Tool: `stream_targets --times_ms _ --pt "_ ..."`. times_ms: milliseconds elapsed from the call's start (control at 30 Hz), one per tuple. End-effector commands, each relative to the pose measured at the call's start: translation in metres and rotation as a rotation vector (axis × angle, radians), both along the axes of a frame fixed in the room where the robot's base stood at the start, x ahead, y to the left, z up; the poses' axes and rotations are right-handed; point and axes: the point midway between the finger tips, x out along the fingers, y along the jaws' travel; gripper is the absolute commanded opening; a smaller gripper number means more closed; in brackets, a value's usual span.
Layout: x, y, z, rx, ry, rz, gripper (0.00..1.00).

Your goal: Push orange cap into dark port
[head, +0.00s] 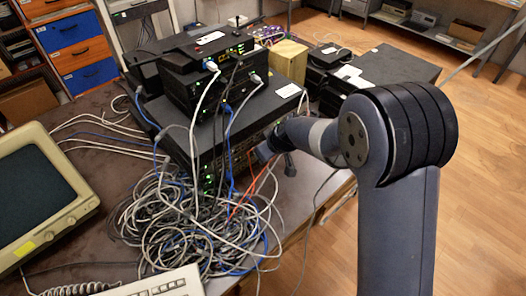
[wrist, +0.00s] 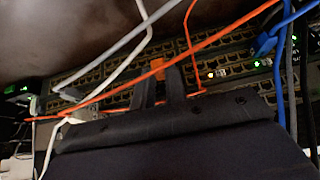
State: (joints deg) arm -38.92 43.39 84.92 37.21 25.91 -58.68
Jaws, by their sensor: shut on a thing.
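The orange cap (wrist: 157,69) shows as a small orange block between the tips of my gripper's two dark fingers in the wrist view. My gripper (wrist: 159,82) is shut on it, at the front of a switch with rows of ports (wrist: 115,77). Whether the cap touches a port or is inside one, I cannot tell. The dark port cannot be singled out; the cap and fingers cover part of the port rows. In the head view my gripper (head: 268,150) is at the right part of the switch front, and the cap cannot be made out.
Orange cables (wrist: 103,88) cross close to my fingers. White and grey cables (wrist: 143,14) hang above, and blue cables (wrist: 268,42) plug in at the right. A large cable tangle (head: 190,225) lies below the stacked devices (head: 212,70). A monitor (head: 38,190) stands at the left.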

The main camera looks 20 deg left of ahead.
Motion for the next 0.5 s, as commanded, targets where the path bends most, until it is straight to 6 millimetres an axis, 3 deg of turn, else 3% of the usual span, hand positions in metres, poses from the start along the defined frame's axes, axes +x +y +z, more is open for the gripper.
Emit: stream_targets --times_ms 500 --pt "0.0026 0.0061 0.0000 0.000 0.000 0.000 0.00"
